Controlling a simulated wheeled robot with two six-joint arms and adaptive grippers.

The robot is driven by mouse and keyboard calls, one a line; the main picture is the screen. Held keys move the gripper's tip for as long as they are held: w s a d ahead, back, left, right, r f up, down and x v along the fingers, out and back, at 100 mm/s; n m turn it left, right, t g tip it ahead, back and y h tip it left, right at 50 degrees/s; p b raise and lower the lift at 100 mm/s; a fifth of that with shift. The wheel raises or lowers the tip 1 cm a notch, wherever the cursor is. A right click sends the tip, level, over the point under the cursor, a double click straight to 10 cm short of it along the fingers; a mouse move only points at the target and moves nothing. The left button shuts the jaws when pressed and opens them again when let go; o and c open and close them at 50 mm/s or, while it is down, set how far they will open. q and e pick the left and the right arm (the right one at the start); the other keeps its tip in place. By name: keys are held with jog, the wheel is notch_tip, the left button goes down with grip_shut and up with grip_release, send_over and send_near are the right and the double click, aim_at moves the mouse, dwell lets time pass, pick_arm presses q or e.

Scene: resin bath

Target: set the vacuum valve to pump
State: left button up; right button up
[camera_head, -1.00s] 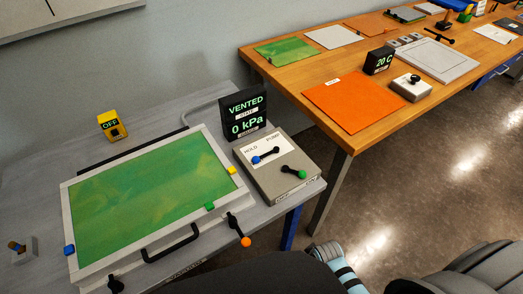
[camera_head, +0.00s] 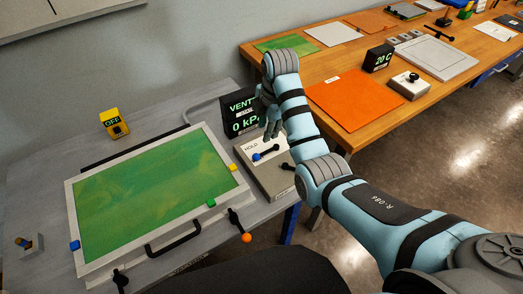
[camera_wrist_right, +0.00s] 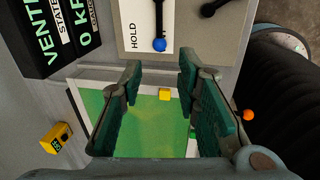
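The valve box (camera_head: 268,183) is a grey-beige block with a white label plate (camera_wrist_right: 131,12). PUMP is hidden behind my right arm. A second lever (camera_head: 286,166) is mostly covered by the arm. My right gripper (camera_head: 268,128) hovers above the box by the display; in its wrist view its fingers (camera_wrist_right: 160,66) are open and empty, with the blue knob ahead between the tips, apart. My left gripper is out of view.
A dark display (camera_head: 238,115) with green text, VENTED and 0 kPa before the arm covered part, stands behind the box. The green-surfaced tray (camera_head: 150,250) lies left, with an orange-knobbed lever (camera_head: 246,238) at its front.

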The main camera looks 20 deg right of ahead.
aim_at(261, 154)
jog(key=w+f+b, duration=0.1)
jog(key=f, duration=0.3)
jog(key=f+b, duration=0.1)
jog(key=f, duration=0.4)
jog(key=w+f+b, duration=0.1)
jog(key=f+b, duration=0.1)
jog(key=f, duration=0.3)
jog(key=shift+w+a, duration=0.35)
jog(key=shift+r, duration=0.1)
jog(key=shift+c, duration=0.4)
grip_shut()
